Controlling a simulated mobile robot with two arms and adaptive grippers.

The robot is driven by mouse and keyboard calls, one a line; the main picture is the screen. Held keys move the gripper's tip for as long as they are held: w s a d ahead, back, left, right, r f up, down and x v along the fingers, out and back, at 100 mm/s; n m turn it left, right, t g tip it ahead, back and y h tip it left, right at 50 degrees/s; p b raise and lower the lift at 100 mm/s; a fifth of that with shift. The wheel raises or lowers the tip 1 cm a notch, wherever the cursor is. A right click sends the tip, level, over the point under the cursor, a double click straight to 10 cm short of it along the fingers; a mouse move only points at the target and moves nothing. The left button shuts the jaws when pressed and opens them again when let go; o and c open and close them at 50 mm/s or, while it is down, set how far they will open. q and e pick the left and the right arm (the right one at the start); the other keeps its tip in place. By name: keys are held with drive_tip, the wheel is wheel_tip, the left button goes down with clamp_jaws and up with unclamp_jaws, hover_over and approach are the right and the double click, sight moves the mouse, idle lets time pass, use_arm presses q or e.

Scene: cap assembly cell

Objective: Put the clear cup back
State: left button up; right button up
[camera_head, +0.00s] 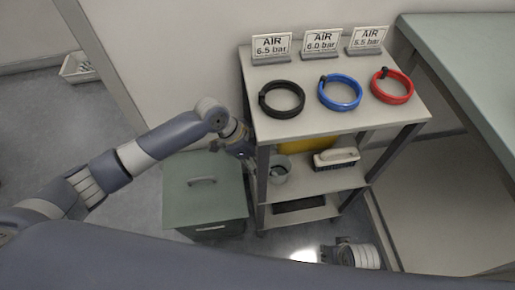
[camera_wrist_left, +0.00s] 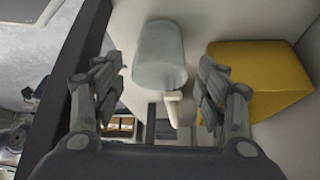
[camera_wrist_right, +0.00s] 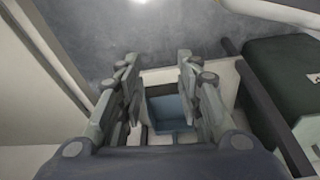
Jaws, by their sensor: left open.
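The clear cup (camera_head: 279,170) stands on the cart's middle shelf near its left side. In the left wrist view the cup (camera_wrist_left: 160,58) looks translucent grey, ahead of my left gripper (camera_wrist_left: 160,85) and roughly centred between its fingers. My left gripper (camera_head: 246,156) is at the cart's left side, open, and not closed on the cup. A pale handle-like piece (camera_wrist_left: 173,108) shows just below the cup in that view. My right gripper (camera_wrist_right: 158,75) has its fingers apart with nothing visible held between them.
The cart top (camera_head: 340,120) carries black (camera_head: 282,99), blue (camera_head: 340,93) and red (camera_head: 392,86) hose coils before pressure signs. A yellow box (camera_wrist_left: 262,75) and a brush (camera_head: 336,158) share the cup's shelf. A green-grey cabinet (camera_head: 204,190) stands left of the cart.

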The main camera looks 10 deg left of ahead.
use_arm(q)
drive_tip(key=v, duration=0.5)
drive_tip(key=shift+p, duration=0.35)
use_arm(e)
drive_tip(key=f, duration=0.1)
drive_tip(key=s+f, duration=0.1)
drive_tip(key=f, duration=0.1)
drive_tip(key=shift+d+f, duration=0.1)
drive_tip(key=shift+f, duration=0.1)
use_arm(q)
drive_tip(key=shift+a, duration=0.1)
use_arm(e)
drive_tip(key=shift+s, duration=0.1)
